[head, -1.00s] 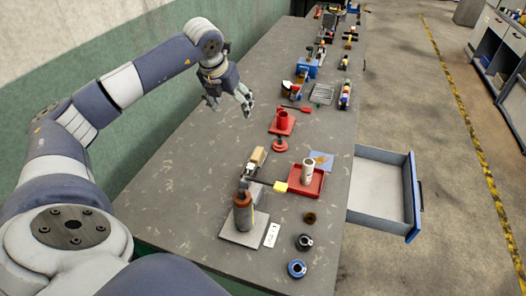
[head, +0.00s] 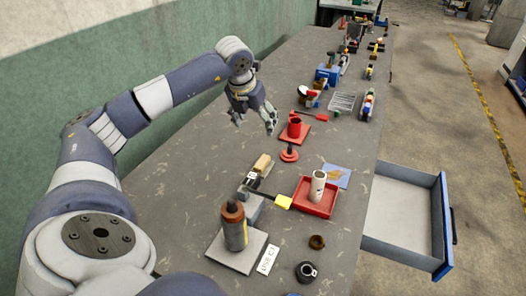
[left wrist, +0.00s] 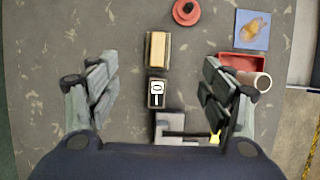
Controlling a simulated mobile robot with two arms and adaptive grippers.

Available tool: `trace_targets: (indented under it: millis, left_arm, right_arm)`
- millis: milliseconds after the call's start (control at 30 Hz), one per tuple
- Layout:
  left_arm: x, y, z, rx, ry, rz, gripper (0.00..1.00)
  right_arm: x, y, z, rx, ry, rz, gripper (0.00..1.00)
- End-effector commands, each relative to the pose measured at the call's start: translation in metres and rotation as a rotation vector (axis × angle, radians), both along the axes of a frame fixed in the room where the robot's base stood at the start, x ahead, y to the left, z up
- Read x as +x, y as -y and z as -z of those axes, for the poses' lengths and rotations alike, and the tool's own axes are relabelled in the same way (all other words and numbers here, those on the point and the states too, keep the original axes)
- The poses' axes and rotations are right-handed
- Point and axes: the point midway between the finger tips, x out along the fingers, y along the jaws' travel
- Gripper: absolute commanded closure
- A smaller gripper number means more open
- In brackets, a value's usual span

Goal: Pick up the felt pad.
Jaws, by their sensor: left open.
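The thing that best fits the felt pad is a tan block (head: 263,162) with a darker rim or base, lying on the grey table; I cannot make out its material. In the left wrist view the tan block (left wrist: 157,50) lies upright in the picture, between and beyond my open fingers. My left gripper (head: 255,122) is open and empty, hanging above the table, fingers down; its two fingers also frame the left wrist view (left wrist: 160,88). It is apart from the block. My right gripper is not in view.
Near the block are a small dark piece with a white label (left wrist: 156,92), a red round knob (head: 289,154), a red tray (head: 328,207) with a white cylinder, a blue sheet (head: 343,183) and a brown bottle (head: 234,230). An open drawer (head: 405,215) juts out right. The table's left side is bare.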

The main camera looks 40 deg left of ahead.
Motion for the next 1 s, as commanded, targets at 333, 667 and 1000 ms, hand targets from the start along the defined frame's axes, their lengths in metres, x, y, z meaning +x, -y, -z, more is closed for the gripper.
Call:
trace_targets:
  millis: [333, 667, 1000]
  left_arm:
    - [0.000, 0.000, 0.098, 0.000, 0.000, 0.000, 0.27]
    - [0.008, -0.003, 0.129, -0.002, -0.005, -0.001, 0.27]
    - [0.022, -0.008, 0.161, -0.001, -0.002, 0.000, 0.27]
  right_arm:
    - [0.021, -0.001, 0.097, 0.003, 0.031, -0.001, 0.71]
    - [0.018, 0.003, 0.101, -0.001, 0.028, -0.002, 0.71]
    - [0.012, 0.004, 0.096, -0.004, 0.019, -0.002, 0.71]
